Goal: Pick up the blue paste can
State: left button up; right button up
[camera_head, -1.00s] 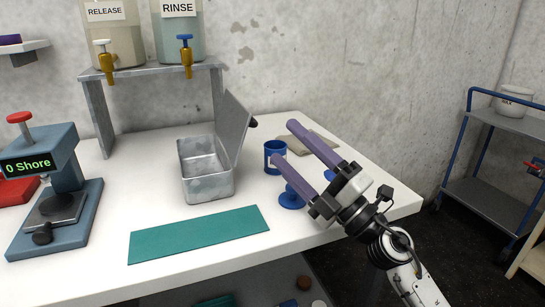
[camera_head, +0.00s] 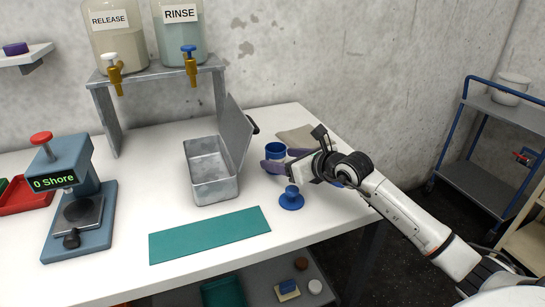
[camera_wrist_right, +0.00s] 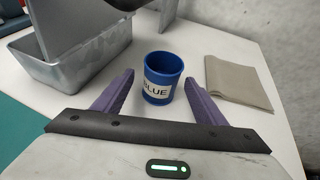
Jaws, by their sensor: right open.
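The blue paste can (camera_head: 275,149) stands upright on the white table, right of the open metal box. In the right wrist view the can (camera_wrist_right: 162,78) has a white label reading "BLUE" and stands between and just beyond my fingertips. My right gripper (camera_wrist_right: 158,90) is open, with purple fingers on either side of the can's near part and visible gaps to it. In the head view the right gripper (camera_head: 273,160) is low beside the can and hides its lower part. My left gripper is not in view.
A blue knobbed lid (camera_head: 291,199) lies in front of the can. The metal box (camera_head: 213,190) with raised lid stands to the left. A folded beige cloth (camera_head: 297,138) lies behind right. A green mat (camera_head: 209,236) lies in front, and a hardness tester (camera_head: 78,200) stands far left.

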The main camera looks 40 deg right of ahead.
aim_at(268, 154)
jog(key=shift+x, duration=3.65)
jog(key=shift+d+r, duration=0.1)
jog(key=shift+r, duration=0.05)
jog(key=shift+w, duration=0.1)
jog(key=c, duration=1.2)
jog(key=shift+d+r, duration=0.1)
jog(key=shift+r, duration=0.1)
